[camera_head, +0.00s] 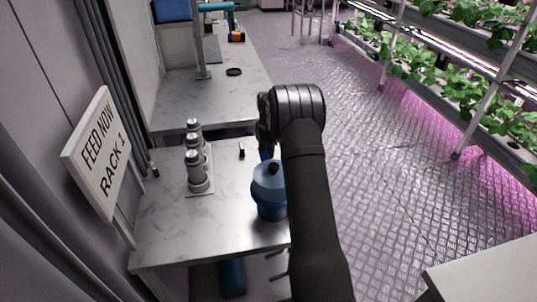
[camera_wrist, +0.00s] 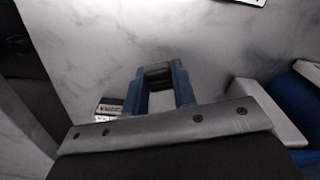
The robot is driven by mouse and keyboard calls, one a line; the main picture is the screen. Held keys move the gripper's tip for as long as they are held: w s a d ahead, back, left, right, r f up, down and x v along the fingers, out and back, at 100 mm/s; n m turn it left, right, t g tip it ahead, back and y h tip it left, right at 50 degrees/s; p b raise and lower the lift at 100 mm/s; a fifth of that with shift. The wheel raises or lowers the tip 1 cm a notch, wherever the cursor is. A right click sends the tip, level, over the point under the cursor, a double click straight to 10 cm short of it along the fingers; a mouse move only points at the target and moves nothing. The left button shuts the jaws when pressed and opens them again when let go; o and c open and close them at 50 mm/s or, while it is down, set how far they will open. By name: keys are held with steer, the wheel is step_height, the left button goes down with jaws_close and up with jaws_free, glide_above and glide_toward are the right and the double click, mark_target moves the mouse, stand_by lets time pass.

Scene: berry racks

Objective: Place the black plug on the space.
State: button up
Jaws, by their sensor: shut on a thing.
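The black plug (camera_wrist: 157,70) sits between the blue fingertips of my gripper (camera_wrist: 157,76) in the wrist view. My gripper is shut on it, above the pale marbled worktop (camera_wrist: 230,45). In the head view my arm hides most of the gripper; a bit of blue finger (camera_head: 266,150) shows left of the wrist, behind the blue canister. The plug cannot be made out there. I cannot tell which spot is the space; no clearly marked one shows.
A blue lidded canister (camera_head: 268,190) stands at the worktop's right edge, close to my arm. Several grey bottles (camera_head: 197,172) stand left on a plate. A small dark object (camera_head: 242,152) lies between. A sign (camera_head: 100,150) stands left. A black ring (camera_head: 233,72) lies on the rear bench.

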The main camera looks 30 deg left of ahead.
steer(key=shift+f, duration=1.1)
steer(key=shift+f, duration=0.15)
steer(key=o, duration=0.9)
steer(key=shift+o, duration=0.2)
step_height(320, 180, up, 12)
steer(key=shift+r, duration=0.2)
